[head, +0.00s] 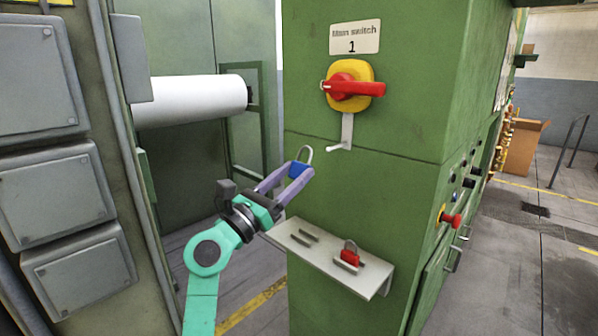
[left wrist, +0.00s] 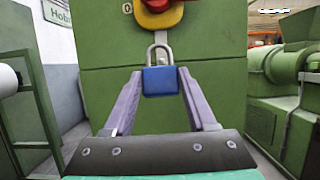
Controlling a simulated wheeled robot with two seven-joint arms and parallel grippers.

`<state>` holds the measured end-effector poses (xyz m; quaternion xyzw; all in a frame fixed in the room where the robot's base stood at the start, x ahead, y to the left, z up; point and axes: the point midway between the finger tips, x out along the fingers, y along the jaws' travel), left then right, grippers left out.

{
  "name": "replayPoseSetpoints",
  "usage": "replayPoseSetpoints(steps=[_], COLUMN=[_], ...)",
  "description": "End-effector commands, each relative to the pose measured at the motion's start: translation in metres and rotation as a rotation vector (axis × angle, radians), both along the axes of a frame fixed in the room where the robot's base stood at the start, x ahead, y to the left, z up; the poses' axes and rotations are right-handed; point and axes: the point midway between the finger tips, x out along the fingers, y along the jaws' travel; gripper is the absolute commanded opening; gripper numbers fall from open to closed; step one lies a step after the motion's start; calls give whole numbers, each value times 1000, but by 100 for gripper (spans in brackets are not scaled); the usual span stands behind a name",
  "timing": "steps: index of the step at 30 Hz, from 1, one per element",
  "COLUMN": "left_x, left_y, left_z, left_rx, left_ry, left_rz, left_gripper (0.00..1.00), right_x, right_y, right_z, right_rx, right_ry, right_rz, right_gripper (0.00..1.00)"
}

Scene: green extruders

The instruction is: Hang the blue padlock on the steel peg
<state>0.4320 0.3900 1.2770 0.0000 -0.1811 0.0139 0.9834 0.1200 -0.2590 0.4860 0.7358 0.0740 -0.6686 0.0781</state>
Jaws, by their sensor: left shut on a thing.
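The blue padlock (head: 297,170) is upright with its steel shackle on top, held between the fingertips of my left gripper (head: 286,178). In the left wrist view the padlock (left wrist: 160,81) sits between both fingers of the gripper (left wrist: 160,88), shackle up. The steel peg (head: 340,147) sticks out from a plate on the green cabinet, below the red and yellow main switch. The padlock is apart from the peg, lower and to its left in the head view. My right gripper is not in view.
A shelf (head: 328,258) juts from the green cabinet (head: 390,190) below the peg, with a red padlock (head: 350,256) standing in its right slot. The main switch (head: 350,86) projects above the peg. A white roll (head: 190,102) lies at the left.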

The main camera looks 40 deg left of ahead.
Motion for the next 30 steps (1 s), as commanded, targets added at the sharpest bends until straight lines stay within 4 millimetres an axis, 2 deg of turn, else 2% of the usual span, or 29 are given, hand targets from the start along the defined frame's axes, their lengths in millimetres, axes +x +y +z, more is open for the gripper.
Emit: replayPoseSetpoints(steps=[7,30], left_x=[18,76], left_y=[-1,0], left_z=[-1,-7], left_rx=[2,1], left_ry=[0,1], left_rz=[-2,-3], left_gripper=[0,0], right_x=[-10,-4], right_y=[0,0], right_z=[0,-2], right_rx=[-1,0], right_ry=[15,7], right_rz=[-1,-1], right_gripper=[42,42])
